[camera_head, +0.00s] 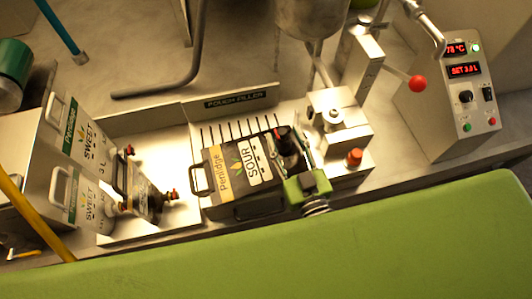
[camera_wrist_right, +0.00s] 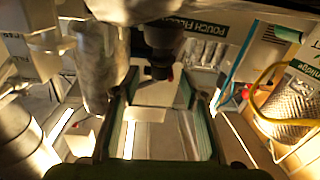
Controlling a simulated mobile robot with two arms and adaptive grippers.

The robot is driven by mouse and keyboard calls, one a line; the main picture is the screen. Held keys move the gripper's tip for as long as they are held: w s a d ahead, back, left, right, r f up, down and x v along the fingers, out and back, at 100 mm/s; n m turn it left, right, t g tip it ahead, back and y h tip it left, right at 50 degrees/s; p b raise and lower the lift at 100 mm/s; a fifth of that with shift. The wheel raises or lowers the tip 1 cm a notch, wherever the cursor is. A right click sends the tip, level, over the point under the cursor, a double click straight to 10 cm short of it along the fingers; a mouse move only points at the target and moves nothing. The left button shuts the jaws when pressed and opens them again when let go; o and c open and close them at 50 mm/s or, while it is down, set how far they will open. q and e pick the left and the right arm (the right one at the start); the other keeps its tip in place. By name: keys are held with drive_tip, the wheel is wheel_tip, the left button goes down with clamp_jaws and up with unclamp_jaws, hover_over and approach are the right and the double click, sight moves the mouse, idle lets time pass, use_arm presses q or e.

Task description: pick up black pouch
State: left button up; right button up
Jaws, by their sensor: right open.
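My right gripper (camera_head: 296,152) is at the pouch's right end, beside the spout. In the right wrist view its two fingers (camera_wrist_right: 158,88) stand apart with nothing held between them. A dark round part with a bit of red shows just beyond the fingertips; I cannot tell whether it is the spout. My left gripper is not in view.
A metal block with an orange knob (camera_head: 354,157) is close to the right of my gripper. A control box (camera_head: 450,95) stands at the right, below a pipe.

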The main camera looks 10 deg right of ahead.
drive_tip(key=shift+w+a, duration=0.1)
drive_tip(key=shift+w, duration=1.1)
drive_tip(key=shift+s, duration=0.1)
clamp_jaws()
